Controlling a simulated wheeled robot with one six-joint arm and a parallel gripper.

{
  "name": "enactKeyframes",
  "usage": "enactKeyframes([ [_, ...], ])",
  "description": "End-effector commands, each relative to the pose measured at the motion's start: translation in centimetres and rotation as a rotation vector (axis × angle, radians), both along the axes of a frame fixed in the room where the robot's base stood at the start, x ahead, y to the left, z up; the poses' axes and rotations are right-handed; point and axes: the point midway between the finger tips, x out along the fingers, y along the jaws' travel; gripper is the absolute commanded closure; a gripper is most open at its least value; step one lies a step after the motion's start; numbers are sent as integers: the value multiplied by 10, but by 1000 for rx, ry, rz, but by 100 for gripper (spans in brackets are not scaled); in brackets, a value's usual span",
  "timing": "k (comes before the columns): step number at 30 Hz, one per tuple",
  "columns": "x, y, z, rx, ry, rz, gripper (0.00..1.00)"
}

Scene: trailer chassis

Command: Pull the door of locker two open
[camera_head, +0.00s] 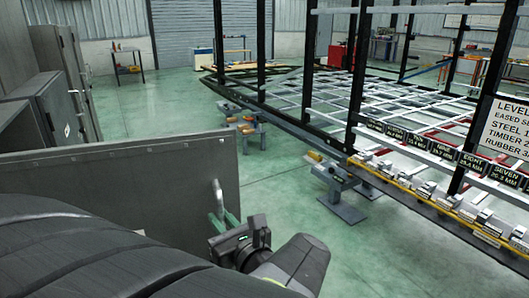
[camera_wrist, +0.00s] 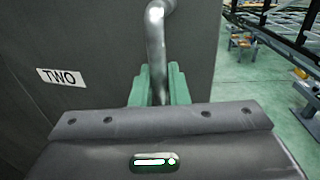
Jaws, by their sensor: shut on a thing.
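The grey door of locker two (camera_wrist: 85,40) fills the left of the wrist view, with a white label reading TWO (camera_wrist: 62,77). In the head view the door (camera_head: 110,190) stands out from the row of lockers, its flat face toward the lower right. A metal bar handle (camera_wrist: 155,45) rises from the door near its right edge; it also shows in the head view (camera_head: 217,195). My gripper (camera_wrist: 158,88) has its green fingers shut on the handle, one on each side. In the head view my gripper (camera_head: 225,222) is at the door's lower right.
Other grey lockers (camera_head: 62,95) stand at the left. A black and white trailer chassis frame (camera_head: 340,90) on grey stands fills the right, with a yellow-edged rail of metal blocks (camera_head: 440,200). Green floor (camera_head: 285,200) is clear between door and chassis.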

Motion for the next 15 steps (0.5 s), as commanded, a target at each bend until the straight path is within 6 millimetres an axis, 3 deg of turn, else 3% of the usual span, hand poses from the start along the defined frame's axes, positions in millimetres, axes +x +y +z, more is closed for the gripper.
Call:
enactKeyframes([
  [13,-3,2,1,1,-3,9,100],
  [14,-3,2,1,1,-3,9,82],
  [15,-3,2,1,1,-3,9,74],
])
